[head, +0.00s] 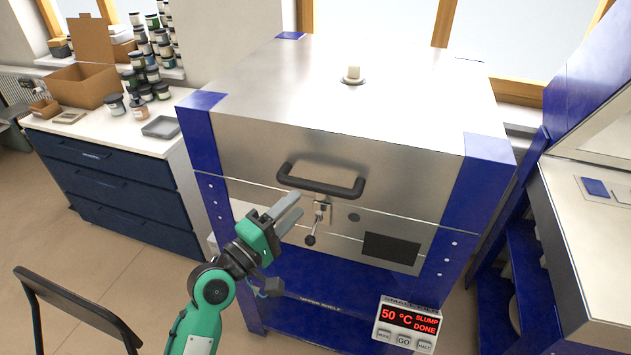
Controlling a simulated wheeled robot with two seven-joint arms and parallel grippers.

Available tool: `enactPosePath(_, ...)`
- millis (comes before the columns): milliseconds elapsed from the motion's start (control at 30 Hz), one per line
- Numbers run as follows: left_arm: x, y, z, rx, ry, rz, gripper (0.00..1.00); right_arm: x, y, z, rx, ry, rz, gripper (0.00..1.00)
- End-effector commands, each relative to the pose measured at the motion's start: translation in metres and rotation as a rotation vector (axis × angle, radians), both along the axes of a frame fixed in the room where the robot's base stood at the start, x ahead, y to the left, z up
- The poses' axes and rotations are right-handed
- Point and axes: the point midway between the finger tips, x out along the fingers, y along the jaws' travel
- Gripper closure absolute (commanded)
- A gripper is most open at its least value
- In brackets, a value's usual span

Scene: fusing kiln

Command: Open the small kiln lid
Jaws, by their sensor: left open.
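The small kiln is a steel box with blue corners, in the middle of the head view. Its lid (300,85) is down, with a dark bar handle (320,187) on the front face. Below the handle is a latch (317,222) with a ball-ended lever. A control box (406,325) at lower right reads 50 °C, SLUMP DONE. My left gripper (289,213) is open and empty, just left of the latch and below the handle. Its fingers point up and right; I cannot tell whether they touch the kiln. My right gripper is not in view.
A small white knob (353,75) stands on the lid top. A navy drawer cabinet (110,185) with jars and a cardboard box (85,85) is at left. A chair (75,310) is at lower left. Another blue-framed unit (590,220) stands close at right.

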Motion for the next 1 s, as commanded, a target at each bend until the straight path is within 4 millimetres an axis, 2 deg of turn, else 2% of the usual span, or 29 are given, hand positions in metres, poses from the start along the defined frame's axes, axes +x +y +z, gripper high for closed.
enactPosePath(133,0.025,-0.021,0.008,-0.001,0.001,0.0,0.59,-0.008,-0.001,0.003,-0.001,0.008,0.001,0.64)
enactPosePath(333,0.048,-0.041,0.012,0.0,0.0,0.001,0.59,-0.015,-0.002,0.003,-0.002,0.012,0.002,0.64)
enactPosePath(500,0.056,-0.048,0.013,0.001,0.0,0.0,0.59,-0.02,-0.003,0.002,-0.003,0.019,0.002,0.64)
enactPosePath(800,0.058,-0.05,0.012,0.002,0.001,0.0,0.59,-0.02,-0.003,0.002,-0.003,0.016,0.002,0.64)
enactPosePath(1000,0.057,-0.049,0.012,0.002,0.001,0.0,0.98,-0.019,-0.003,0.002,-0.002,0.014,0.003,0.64)
